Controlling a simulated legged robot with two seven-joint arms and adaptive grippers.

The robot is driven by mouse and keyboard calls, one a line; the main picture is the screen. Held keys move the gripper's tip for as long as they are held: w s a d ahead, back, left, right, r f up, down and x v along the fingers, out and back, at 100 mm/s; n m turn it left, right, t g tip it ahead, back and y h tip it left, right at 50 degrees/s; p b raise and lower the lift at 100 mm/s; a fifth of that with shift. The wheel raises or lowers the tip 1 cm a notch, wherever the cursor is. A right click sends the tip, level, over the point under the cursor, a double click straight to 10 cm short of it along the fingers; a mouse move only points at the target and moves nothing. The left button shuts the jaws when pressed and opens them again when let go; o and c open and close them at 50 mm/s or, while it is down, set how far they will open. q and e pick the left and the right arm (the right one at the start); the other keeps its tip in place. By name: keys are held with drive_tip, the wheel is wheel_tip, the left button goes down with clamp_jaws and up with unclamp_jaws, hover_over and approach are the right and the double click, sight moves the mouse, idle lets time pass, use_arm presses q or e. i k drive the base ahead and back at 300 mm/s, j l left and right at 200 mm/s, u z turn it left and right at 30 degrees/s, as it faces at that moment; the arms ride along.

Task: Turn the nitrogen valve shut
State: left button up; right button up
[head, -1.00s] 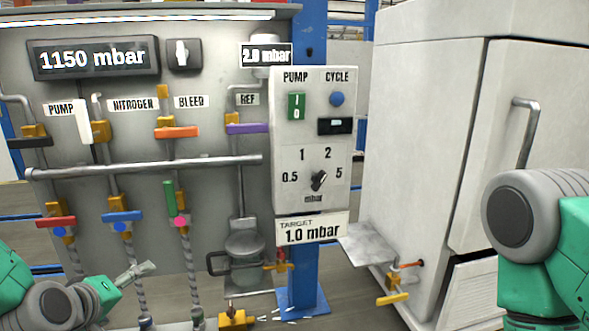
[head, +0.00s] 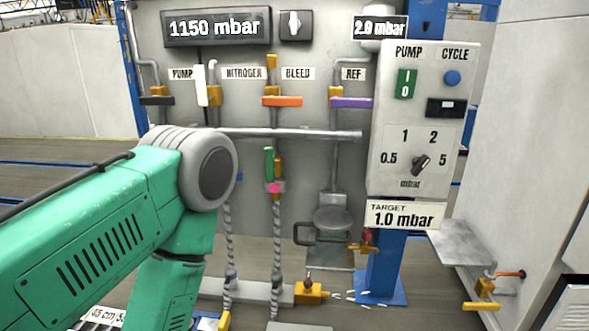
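The nitrogen valve has a white handle (head: 201,85) that stands upright, parallel to its pipe, beside a brass body (head: 214,92). The NITROGEN label (head: 244,73) is just right of it. My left arm rises from the lower left, its grey joint below the nitrogen valve and apart from it in the picture. This arm hides the lower left of the panel. Neither of my grippers shows in the head view.
Black (head: 157,100), orange (head: 282,101) and purple (head: 350,103) valve handles lie level in the same row. A horizontal pipe (head: 290,134) runs below them. A control box (head: 425,120) juts out at right, beside a white cabinet (head: 520,130).

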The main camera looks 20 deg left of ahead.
sight(202, 98)
drive_tip(key=u, duration=1.4)
